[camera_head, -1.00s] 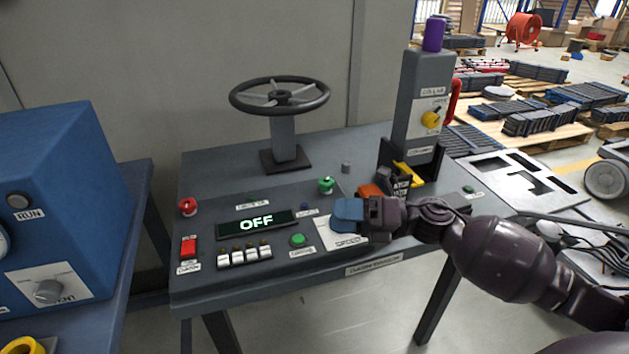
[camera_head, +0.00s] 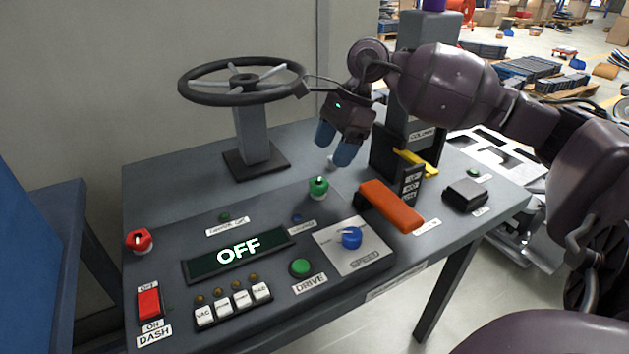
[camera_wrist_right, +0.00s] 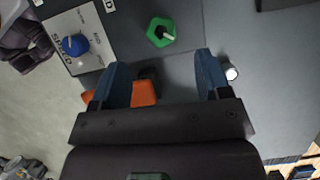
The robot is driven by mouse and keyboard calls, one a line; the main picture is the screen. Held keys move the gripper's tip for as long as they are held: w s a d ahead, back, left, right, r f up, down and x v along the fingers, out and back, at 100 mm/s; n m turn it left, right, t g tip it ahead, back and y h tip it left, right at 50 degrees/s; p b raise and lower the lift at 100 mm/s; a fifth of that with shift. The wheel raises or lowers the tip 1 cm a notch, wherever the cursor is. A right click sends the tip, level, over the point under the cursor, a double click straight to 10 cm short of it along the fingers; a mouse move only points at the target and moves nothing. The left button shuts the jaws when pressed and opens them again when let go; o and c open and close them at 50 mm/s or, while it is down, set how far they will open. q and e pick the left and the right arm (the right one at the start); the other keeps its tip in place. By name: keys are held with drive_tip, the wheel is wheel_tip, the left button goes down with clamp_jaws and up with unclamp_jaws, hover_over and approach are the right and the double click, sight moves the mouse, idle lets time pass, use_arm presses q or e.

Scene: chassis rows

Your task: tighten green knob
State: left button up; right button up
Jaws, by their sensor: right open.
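The green knob (camera_head: 318,187) stands at the back right of the dark control panel, with a white mark across its top. In the right wrist view the green knob (camera_wrist_right: 161,32) shows just past the fingertips, between their lines. My right gripper (camera_head: 335,143) points down, its blue fingers spread and empty, above and slightly behind the knob in the head view. The right wrist view shows my right gripper (camera_wrist_right: 163,65) with nothing between the fingers; it is apart from the knob. My left gripper is not in view.
A handwheel (camera_head: 243,82) stands at the back left. An orange handle (camera_head: 390,205), a blue speed knob (camera_head: 351,237) and a green drive button (camera_head: 301,268) are nearby. A small pale peg (camera_wrist_right: 231,72) is beside one finger. The display (camera_head: 238,253) reads OFF.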

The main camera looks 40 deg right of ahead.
sight(317, 182)
drive_tip(key=b+x, duration=0.1)
drive_tip(key=x, duration=0.5)
drive_tip(key=shift+f, duration=0.15)
drive_tip(key=shift+b+x, duration=0.35)
drive_tip(key=shift+x, duration=0.5)
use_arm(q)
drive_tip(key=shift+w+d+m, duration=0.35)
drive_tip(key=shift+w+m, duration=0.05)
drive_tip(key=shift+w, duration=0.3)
use_arm(e)
drive_tip(key=shift+a, duration=0.1)
drive_tip(key=shift+c, duration=0.2)
drive_tip(key=c, duration=0.9)
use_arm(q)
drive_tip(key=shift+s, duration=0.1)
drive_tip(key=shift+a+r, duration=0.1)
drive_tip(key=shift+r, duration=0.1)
use_arm(e)
drive_tip(key=shift+m, duration=0.4)
